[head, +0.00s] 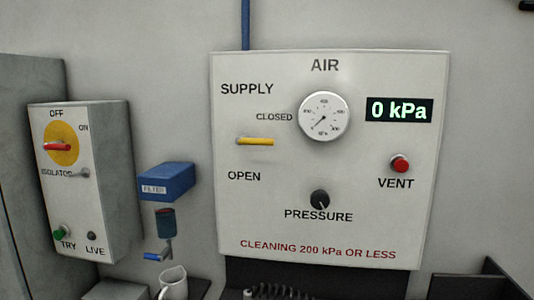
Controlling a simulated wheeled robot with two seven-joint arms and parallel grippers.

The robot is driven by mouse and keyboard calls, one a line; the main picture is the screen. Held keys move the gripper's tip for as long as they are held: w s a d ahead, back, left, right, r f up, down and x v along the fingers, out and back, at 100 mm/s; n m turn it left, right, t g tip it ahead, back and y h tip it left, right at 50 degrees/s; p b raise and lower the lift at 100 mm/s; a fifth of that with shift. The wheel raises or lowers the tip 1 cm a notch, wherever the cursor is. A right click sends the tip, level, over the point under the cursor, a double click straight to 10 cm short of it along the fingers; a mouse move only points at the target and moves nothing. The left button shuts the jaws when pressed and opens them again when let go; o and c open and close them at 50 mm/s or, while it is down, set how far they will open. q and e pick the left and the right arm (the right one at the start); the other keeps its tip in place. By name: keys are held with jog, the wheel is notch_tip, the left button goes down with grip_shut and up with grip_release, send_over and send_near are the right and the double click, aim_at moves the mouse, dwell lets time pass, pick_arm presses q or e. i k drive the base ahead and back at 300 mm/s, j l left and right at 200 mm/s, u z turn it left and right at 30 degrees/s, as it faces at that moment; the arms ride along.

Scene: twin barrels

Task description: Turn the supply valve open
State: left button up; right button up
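The supply valve's yellow handle (255,141) is on the left part of the white AIR panel (330,170). The handle lies level, pointing right, just below the word CLOSED, with OPEN lettered lower down. The display (398,109) reads 0 kPa. The round gauge (324,117) is at the panel's middle, its needle pointing down and left. Neither of my grippers shows in the head view.
A grey isolator box (111,180) with a red handle on a yellow disc stands at left. A blue filter (166,182) hangs between it and the panel. A white mug (173,284) is below. A red VENT button (399,163) and black PRESSURE knob (319,199) are also on the panel.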

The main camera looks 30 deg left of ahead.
aim_at(243, 139)
jog(key=u, duration=1.3)
